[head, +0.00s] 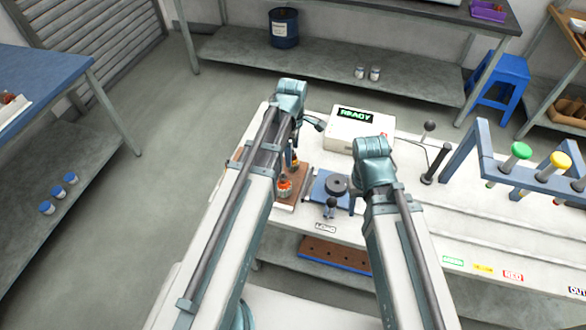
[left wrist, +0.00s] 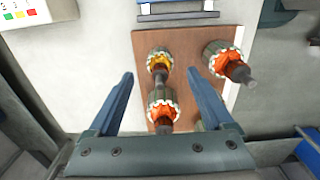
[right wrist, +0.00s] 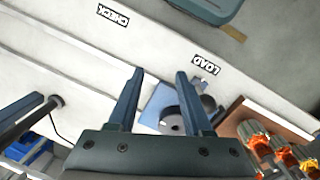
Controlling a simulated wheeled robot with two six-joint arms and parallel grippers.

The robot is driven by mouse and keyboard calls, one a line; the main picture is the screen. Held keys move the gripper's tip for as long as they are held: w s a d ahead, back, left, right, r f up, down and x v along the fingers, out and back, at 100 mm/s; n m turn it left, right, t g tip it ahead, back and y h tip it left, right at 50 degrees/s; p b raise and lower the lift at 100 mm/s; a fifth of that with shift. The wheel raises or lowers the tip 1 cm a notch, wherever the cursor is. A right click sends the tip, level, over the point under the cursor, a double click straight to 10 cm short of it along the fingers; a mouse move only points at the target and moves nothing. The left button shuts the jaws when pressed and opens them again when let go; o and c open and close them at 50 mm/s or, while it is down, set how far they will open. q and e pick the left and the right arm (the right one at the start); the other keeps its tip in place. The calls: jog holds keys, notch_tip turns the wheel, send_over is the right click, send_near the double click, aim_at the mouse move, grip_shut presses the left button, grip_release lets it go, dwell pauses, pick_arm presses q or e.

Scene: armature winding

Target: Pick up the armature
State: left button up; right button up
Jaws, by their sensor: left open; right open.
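Several armatures with toothed grey cores and orange or yellow windings sit on a brown board (left wrist: 205,38). In the left wrist view one armature (left wrist: 162,108) is between the lines of my left gripper's fingers, one (left wrist: 159,60) is just beyond the tips, and one (left wrist: 226,58) is to the right. The head view shows an armature (head: 285,188) at the board's front. My left gripper (left wrist: 160,74) is open above the board and holds nothing. My right gripper (right wrist: 160,74) is open and empty near the blue fixture (right wrist: 157,103), which has dark round parts.
A white box reading READY (head: 358,130) stands behind the blue fixture. A blue-grey frame with green and yellow knobs (head: 516,152) stands on the right of the white bench (head: 420,260). A LOAD label (right wrist: 206,64) lies beside the fixture.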

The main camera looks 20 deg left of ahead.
aim_at(293, 161)
pick_arm(q)
jog(key=f+b, duration=0.5)
jog(key=shift+d+f, duration=0.2)
pick_arm(e)
notch_tip(293, 161, down, 5)
jog(key=shift+f, duration=0.2)
pick_arm(q)
jog(key=shift+r, duration=0.1)
pick_arm(e)
jog(key=shift+r, duration=0.1)
pick_arm(q)
jog(key=shift+c, duration=0.3)
grip_shut()
